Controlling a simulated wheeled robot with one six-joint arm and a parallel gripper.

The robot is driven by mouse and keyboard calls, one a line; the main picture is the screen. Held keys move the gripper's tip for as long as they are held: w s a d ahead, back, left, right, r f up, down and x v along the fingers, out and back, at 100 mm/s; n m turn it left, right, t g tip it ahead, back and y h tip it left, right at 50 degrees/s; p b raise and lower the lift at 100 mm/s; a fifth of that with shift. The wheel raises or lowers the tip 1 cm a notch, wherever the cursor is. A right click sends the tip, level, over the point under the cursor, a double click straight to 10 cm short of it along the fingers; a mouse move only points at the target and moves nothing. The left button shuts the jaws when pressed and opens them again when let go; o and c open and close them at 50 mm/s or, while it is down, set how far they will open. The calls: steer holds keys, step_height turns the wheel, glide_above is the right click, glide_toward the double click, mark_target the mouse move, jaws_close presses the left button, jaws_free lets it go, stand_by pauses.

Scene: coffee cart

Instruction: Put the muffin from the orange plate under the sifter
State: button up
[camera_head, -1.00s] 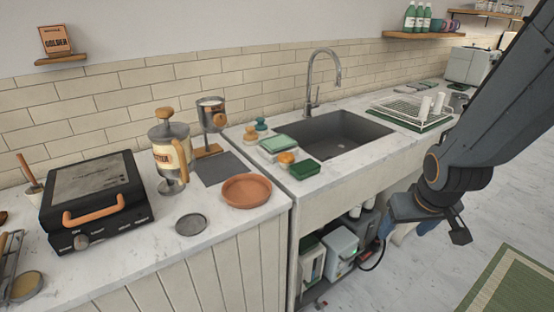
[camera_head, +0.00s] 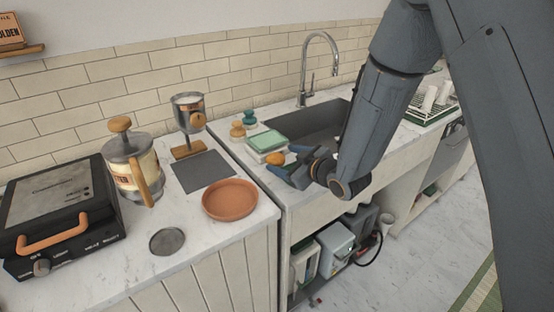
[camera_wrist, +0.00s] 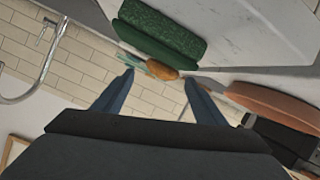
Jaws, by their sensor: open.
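The orange plate (camera_head: 230,199) lies on the counter, and I see no muffin on it. It also shows at the right of the wrist view (camera_wrist: 272,103). The sifter (camera_head: 188,110) looks like the metal cup with a wooden knob, raised on a stand with a wooden base (camera_head: 187,149). A dark grey mat (camera_head: 205,171) lies in front of it. My gripper (camera_head: 287,172) is over the sink's left edge, right of the plate. In the wrist view my gripper (camera_wrist: 160,79) is open and empty. A small orange-brown item (camera_wrist: 161,69) appears beyond its fingertips; I cannot tell what it is.
A dark green block (camera_wrist: 160,38) is beside the orange-brown item. A pale green sponge-like block (camera_head: 267,141) and small knobbed brushes (camera_head: 238,131) stand by the sink (camera_head: 312,130). A press-like pot (camera_head: 130,165), a black grill (camera_head: 60,205) and a round grey disc (camera_head: 167,241) are left of the plate.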

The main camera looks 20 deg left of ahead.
mark_target(280, 159)
steer(key=shift+f+p+x, duration=0.2)
steer(key=shift+p+x, duration=0.4)
steer(key=shift+x, duration=0.75)
steer(key=shift+f+p+x, duration=0.2)
steer(key=shift+p+x, duration=0.4)
steer(key=shift+x, duration=0.75)
steer(key=shift+s+d, duration=0.1)
steer(key=shift+s, duration=0.1)
steer(key=shift+c, duration=0.4)
steer(key=c, duration=1.1)
steer(key=shift+r, duration=0.1)
